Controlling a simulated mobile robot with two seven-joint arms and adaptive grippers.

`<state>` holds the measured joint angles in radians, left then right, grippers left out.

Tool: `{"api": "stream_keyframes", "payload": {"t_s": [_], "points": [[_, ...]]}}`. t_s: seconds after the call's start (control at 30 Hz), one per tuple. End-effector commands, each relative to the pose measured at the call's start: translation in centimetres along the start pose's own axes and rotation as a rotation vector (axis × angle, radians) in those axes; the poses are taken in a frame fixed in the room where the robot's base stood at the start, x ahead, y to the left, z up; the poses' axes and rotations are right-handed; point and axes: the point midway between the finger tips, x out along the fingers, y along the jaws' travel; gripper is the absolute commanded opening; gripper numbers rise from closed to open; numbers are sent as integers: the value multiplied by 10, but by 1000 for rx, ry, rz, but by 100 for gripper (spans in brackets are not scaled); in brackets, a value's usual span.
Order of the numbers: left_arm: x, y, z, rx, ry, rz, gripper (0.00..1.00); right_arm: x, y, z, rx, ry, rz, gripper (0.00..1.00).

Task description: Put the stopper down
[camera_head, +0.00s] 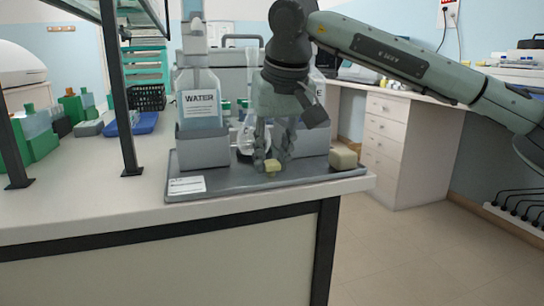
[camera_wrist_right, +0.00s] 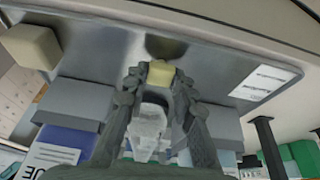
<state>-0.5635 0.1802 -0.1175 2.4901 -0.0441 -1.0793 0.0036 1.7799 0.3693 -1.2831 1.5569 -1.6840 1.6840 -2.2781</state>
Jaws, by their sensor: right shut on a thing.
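The stopper (camera_head: 272,166) is a small pale-yellow piece, low over the front of the grey tray (camera_head: 230,186). My right gripper (camera_head: 273,161) points down and is shut on it. In the right wrist view the stopper (camera_wrist_right: 161,73) sits between the two fingertips (camera_wrist_right: 160,79), with a dark patch on the tray just beyond it. I cannot tell whether it touches the tray. A clear glass flask (camera_head: 246,138) stands behind the gripper, partly hidden by it; it also shows in the wrist view (camera_wrist_right: 149,130). My left gripper is not in view.
A beige block (camera_head: 343,158) sits at the tray's right end. A WATER bottle (camera_head: 199,104) stands in a grey holder (camera_head: 203,149); a second holder is partly behind my gripper. A white label (camera_head: 187,185) lies front left. The tray is bare between label and gripper.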

Motion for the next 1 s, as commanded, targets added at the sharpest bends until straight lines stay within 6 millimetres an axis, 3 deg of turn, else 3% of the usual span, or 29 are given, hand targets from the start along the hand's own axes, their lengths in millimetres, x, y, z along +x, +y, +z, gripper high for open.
{"api": "stream_keyframes", "payload": {"t_s": [0.27,0.3,0.43,0.83,1.0], "points": [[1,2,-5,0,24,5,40,3,0,1,0,0,0,13],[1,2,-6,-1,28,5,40,3,0,1,0,0,0,30],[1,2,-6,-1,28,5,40,3,0,1,0,0,0,46],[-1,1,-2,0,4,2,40,-2,0,-1,0,1,0,46],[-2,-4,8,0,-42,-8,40,-33,0,-2,0,5,0,46]]}}
